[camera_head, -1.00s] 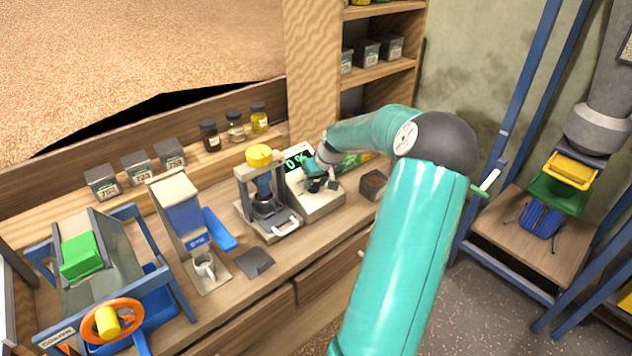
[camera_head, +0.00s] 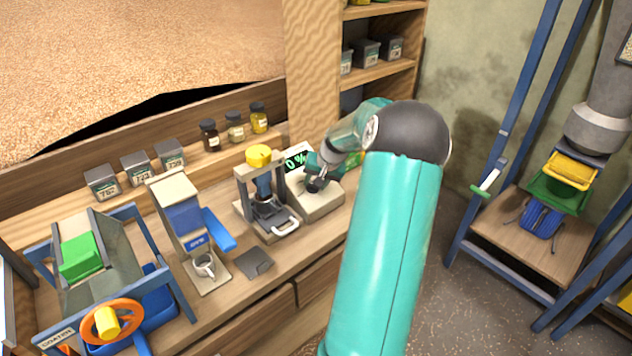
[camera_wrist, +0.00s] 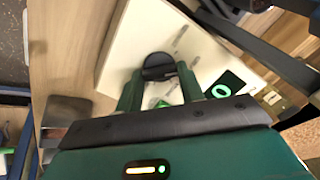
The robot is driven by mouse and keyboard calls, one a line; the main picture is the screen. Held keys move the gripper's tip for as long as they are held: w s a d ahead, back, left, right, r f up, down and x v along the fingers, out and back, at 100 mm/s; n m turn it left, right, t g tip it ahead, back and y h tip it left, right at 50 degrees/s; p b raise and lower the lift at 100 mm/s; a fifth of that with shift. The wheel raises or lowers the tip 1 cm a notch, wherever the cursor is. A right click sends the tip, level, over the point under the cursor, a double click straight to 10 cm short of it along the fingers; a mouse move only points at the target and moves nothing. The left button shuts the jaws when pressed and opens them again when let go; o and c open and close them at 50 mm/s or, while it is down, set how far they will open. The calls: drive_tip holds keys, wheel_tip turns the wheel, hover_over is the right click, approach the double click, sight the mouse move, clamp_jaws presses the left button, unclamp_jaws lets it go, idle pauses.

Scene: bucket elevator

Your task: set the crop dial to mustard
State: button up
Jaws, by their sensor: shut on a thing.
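The crop dial is a round black knob (camera_wrist: 158,66) on the white sloped face of a meter (camera_wrist: 125,42). My gripper (camera_wrist: 158,72) is shut on the knob, with one green finger on each side of it. In the head view the meter (camera_head: 318,204) stands on the bench, and its dark screen (camera_head: 297,160) shows a green 0 %. My gripper (camera_head: 315,180) is at its face there, and partly hides the dial. The crop marks around the dial are too blurred to read.
A press with a yellow knob (camera_head: 258,156) stands close left of the meter. A blue and white dispenser (camera_head: 184,220) with a cup is further left. Small jars (camera_head: 235,127) line the ledge behind. A shelf (camera_head: 378,72) stands behind my arm.

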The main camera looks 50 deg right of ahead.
drive_tip(key=m, duration=1.3)
drive_tip(key=shift+s+m+t, duration=0.1)
drive_tip(key=shift+m+t, duration=0.2)
drive_tip(key=shift+t, duration=0.1)
drive_tip(key=m, duration=0.5)
drive_tip(key=shift+a+f+m, duration=0.1)
drive_tip(key=shift+a+m, duration=0.05)
drive_tip(key=shift+m, duration=0.15)
drive_tip(key=shift+m+h, duration=0.3)
drive_tip(key=shift+m, duration=1.9)
drive_tip(key=o, duration=1)
